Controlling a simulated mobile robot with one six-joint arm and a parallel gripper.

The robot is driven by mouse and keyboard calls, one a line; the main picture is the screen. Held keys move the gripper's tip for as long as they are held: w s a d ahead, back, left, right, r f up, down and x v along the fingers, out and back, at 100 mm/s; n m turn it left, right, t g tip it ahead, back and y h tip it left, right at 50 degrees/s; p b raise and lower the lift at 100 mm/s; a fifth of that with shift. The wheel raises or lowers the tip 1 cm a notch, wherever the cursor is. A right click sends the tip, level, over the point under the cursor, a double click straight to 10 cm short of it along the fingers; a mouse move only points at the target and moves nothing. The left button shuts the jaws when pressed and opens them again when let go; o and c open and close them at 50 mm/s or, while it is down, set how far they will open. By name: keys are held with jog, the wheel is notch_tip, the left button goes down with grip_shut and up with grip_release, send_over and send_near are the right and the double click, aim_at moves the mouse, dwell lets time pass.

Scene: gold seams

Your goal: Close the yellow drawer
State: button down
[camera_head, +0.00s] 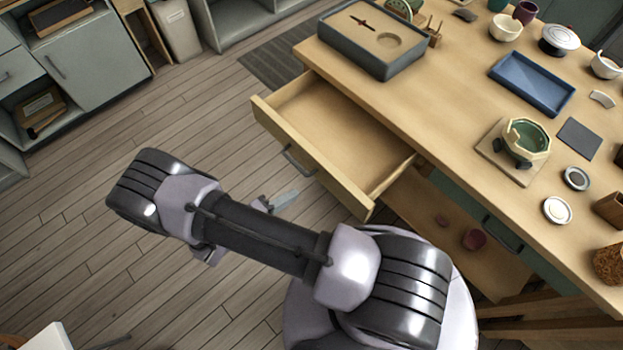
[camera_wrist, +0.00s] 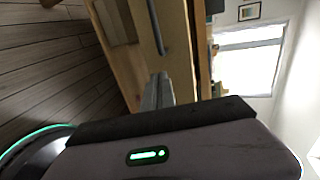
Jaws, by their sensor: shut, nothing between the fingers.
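The yellow drawer (camera_head: 325,165) is a pale wooden drawer pulled well out of the table's left side in the head view. It looks empty inside. Its dark bar handle (camera_head: 298,161) is on the front panel. In the wrist view, the drawer front (camera_wrist: 143,55) fills the upper middle, with the handle (camera_wrist: 155,25) on it. My gripper (camera_head: 287,198) is shut and empty, beside the drawer front below the handle in the picture. Its fingers also show in the wrist view (camera_wrist: 159,88), pointing at the front. I cannot tell whether they touch it. My arm hides part of the gripper.
The wooden tabletop (camera_head: 455,105) bears a grey box (camera_head: 375,50), a blue tray (camera_head: 532,83), a green pot (camera_head: 527,138) and several small dishes. Below is a shelf (camera_head: 455,225) with a reddish bowl (camera_head: 474,239). The plank floor (camera_head: 190,110) left of the drawer is clear.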

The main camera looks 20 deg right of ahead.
aim_at(321, 176)
jog(key=x, duration=0.2)
jog(key=b+x, duration=0.1)
jog(key=x, duration=0.2)
jog(key=b+x, duration=0.1)
jog(key=x, duration=0.2)
jog(key=shift+d+r, duration=0.15)
jog(key=shift+r, duration=0.15)
jog(key=shift+w+d, duration=0.2)
jog(key=shift+d, duration=0.25)
jog(key=shift+r, duration=0.1)
jog(key=shift+d, duration=0.2)
